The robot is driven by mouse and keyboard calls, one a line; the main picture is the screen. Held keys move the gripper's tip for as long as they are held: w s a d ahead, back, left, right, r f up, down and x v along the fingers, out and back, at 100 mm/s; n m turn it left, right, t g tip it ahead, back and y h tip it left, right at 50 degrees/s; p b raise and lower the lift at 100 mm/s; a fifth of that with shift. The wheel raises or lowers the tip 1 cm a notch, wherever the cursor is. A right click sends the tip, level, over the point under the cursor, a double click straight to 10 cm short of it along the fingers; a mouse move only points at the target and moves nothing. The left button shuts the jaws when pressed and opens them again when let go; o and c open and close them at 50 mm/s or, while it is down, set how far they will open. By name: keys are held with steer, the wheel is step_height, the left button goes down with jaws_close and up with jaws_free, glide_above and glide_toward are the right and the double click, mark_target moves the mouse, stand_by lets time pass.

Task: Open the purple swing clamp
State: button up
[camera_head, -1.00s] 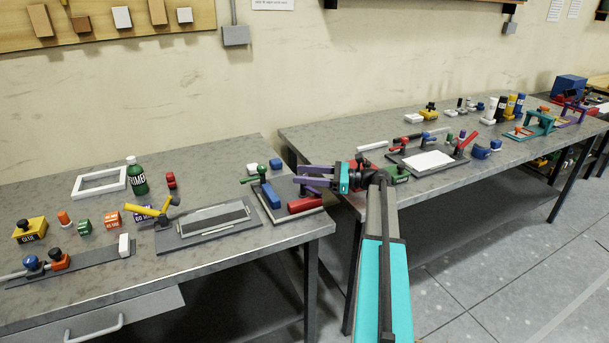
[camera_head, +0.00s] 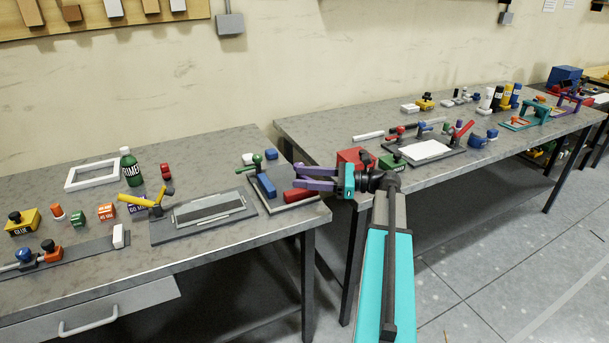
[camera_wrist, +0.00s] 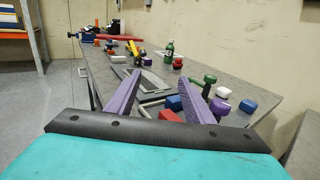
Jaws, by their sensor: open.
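My gripper (camera_head: 297,177) has two long purple fingers and is open and empty. It points left over the right end of the near bench, above a grey fixture plate with a blue block (camera_head: 265,186) and a red block (camera_head: 300,196). In the wrist view the fingers (camera_wrist: 171,82) stand apart, with the red block (camera_wrist: 170,116) seen between them. A purple frame (camera_head: 571,103) stands at the far right.
A green-knobbed clamp (camera_head: 257,161) stands close to my fingers; its knob also shows in the wrist view (camera_wrist: 210,78). A red box (camera_head: 351,158) and a green block (camera_head: 391,162) sit behind my wrist. A yellow-handled clamp (camera_head: 143,201) is further left. A gap separates the benches.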

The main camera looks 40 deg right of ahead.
steer(key=shift+s+a+r, duration=0.1)
steer(key=shift+s+a, duration=0.25)
steer(key=shift+s, duration=0.35)
steer(key=shift+s+a, duration=0.3)
steer(key=shift+s, duration=0.35)
